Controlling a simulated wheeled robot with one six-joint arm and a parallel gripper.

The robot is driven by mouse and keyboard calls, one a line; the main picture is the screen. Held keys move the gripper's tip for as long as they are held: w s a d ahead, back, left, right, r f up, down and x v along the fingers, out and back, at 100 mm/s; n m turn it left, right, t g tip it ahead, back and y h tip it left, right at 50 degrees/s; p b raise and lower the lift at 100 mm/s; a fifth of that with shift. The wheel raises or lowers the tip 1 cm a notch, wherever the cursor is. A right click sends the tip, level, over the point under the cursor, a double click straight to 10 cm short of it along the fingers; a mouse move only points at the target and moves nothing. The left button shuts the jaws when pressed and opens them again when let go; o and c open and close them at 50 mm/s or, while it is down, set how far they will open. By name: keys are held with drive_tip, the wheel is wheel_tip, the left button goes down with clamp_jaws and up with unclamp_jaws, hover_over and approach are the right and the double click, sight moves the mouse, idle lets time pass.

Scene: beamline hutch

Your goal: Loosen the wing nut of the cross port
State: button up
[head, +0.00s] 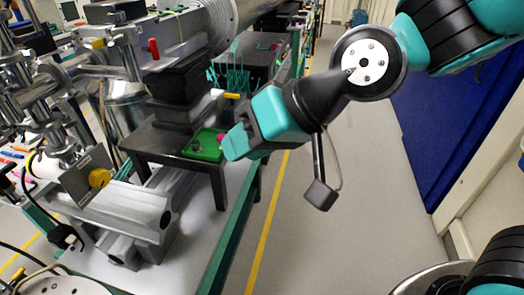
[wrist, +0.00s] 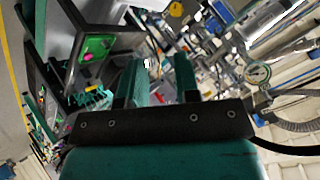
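My gripper (head: 232,146) is at the right edge of a small dark table, in front of a green tray (head: 196,153) in the head view. In the wrist view its two teal fingers (wrist: 161,68) stand apart with nothing clearly held between them. Steel vacuum fittings with round flanges (head: 38,88) stand at the left of the head view, well away from my gripper. I cannot pick out the wing nut or tell for certain which fitting is the cross port; the wrist view is cluttered and tilted.
The green tray holds small items and also shows in the wrist view (wrist: 83,42). The dark table (head: 165,145) stands beside a metal rail (head: 135,208). A pressure gauge (wrist: 257,73) shows at right. The grey floor (head: 335,240) is clear.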

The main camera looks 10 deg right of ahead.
drive_tip(key=shift+s+d+f+n+g+h, duration=0.15)
drive_tip(key=shift+s+d+g+h, duration=0.1)
drive_tip(key=shift+s+d, duration=0.2)
drive_tip(key=shift+s+d+f+n+g+h, duration=0.15)
drive_tip(key=shift+s+d+h, duration=0.1)
drive_tip(key=shift+s+d, duration=0.2)
